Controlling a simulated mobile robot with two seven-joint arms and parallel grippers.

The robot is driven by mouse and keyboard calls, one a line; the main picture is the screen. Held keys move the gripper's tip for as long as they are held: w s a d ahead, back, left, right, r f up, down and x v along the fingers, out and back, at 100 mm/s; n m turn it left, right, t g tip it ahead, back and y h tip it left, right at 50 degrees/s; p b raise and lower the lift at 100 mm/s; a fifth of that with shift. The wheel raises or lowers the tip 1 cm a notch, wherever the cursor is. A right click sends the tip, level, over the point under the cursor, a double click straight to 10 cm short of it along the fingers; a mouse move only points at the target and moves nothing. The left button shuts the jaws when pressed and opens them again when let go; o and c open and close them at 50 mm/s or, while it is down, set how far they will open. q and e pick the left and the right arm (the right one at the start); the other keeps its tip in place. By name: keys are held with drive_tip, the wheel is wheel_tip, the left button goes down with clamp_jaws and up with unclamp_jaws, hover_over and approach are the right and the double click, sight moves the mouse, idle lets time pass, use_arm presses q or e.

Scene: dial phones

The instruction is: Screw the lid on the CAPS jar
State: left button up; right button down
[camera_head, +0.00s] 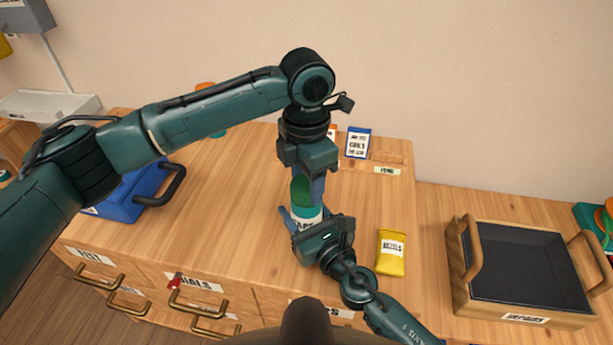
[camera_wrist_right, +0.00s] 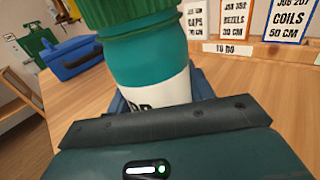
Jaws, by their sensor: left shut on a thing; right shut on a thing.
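The jar (camera_head: 306,213) is teal with a white label and stands upright on the wooden worktop. Its teal body (camera_wrist_right: 147,65) fills the middle of the right wrist view, with the label lettering partly hidden. The green ribbed lid (camera_head: 299,189) is at the jar's mouth, and its lower rim (camera_wrist_right: 130,18) meets the jar top in the right wrist view. I cannot tell how far it is threaded. My left gripper (camera_head: 309,187) points down from above and is shut on the lid. My right gripper (camera_head: 305,221) is shut around the jar body from the front right.
A yellow packet (camera_head: 391,252) lies right of the jar. A black-lined wooden tray (camera_head: 525,317) stands farther right. A blue box (camera_head: 120,205) with a dark handle is at the left. Job cards (camera_head: 358,142) stand at the back. The worktop (camera_head: 225,210) left of the jar is clear.

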use_arm(q)
drive_tip(key=o, duration=0.9)
drive_tip(key=shift+o, duration=0.2)
drive_tip(key=shift+r, duration=0.1)
drive_tip(key=shift+r, duration=2.15)
drive_tip(key=shift+c, duration=0.4)
